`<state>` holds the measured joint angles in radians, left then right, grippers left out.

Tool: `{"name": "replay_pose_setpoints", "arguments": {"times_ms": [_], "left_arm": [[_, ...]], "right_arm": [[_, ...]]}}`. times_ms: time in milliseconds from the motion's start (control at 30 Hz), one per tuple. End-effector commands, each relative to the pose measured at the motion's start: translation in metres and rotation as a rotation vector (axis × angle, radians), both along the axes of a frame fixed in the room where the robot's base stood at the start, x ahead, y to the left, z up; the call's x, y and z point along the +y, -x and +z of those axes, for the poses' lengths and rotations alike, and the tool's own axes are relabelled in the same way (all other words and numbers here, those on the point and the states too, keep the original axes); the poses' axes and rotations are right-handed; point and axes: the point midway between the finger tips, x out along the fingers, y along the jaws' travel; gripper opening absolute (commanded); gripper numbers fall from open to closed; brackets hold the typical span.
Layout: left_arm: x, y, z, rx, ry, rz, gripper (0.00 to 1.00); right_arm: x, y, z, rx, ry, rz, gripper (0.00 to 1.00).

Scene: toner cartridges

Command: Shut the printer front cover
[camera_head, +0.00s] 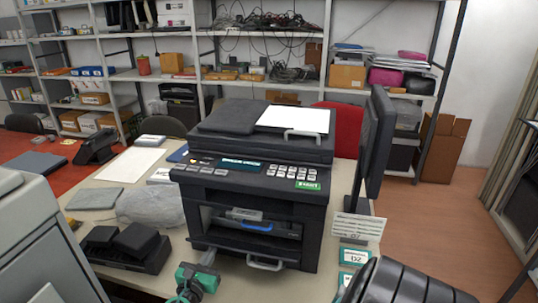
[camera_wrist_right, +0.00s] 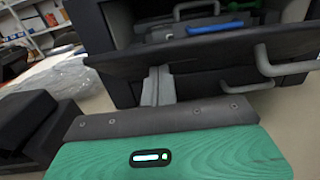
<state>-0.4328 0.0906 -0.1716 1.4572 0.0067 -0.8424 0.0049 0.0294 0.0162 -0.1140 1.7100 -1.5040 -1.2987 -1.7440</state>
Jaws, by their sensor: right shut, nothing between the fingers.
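The black printer (camera_head: 258,150) stands on the table in the head view. Its front cover (camera_head: 222,247) is open, folded down below the front opening, with a grey handle (camera_head: 265,265). In the right wrist view the cover (camera_wrist_right: 215,62) crosses the picture, its handle (camera_wrist_right: 285,65) at the right. A cartridge with a grey handle and a blue part (camera_head: 250,227) shows inside the opening. My right gripper (camera_head: 208,257), green-bodied, is shut and empty at the cover's left part. Its fingers (camera_wrist_right: 158,82) overlap the cover's edge; contact is unclear. My left gripper is not in view.
A black two-part device (camera_head: 125,248) and a clear plastic bag (camera_head: 152,204) lie left of the printer. A monitor (camera_head: 375,145) and a small sign (camera_head: 358,226) stand at its right. A light grey machine (camera_head: 40,245) fills the lower left.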

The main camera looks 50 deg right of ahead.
Motion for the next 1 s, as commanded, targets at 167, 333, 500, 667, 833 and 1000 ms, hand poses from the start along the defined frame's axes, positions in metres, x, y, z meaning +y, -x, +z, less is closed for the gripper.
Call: {"name": "replay_pose_setpoints", "arguments": {"times_ms": [167, 333, 500, 667, 833, 1000], "left_arm": [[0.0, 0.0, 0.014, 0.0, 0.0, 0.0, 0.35], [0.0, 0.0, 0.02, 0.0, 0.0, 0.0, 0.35], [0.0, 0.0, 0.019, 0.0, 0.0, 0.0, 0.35], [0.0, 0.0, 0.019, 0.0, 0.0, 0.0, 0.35], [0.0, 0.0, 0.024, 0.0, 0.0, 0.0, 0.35], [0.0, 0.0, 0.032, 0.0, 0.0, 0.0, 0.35]], "right_arm": [[-0.009, -0.003, 0.013, 0.0, 0.001, -0.001, 0.0], [-0.014, -0.006, 0.018, 0.0, 0.001, 0.0, 0.0], [-0.015, -0.006, 0.017, 0.0, 0.001, 0.0, 0.0], [-0.015, -0.006, 0.017, 0.0, 0.001, 0.0, 0.0], [-0.02, -0.008, 0.022, 0.0, 0.001, 0.0, 0.0], [-0.029, -0.012, 0.028, 0.0, 0.001, -0.001, 0.0]]}}
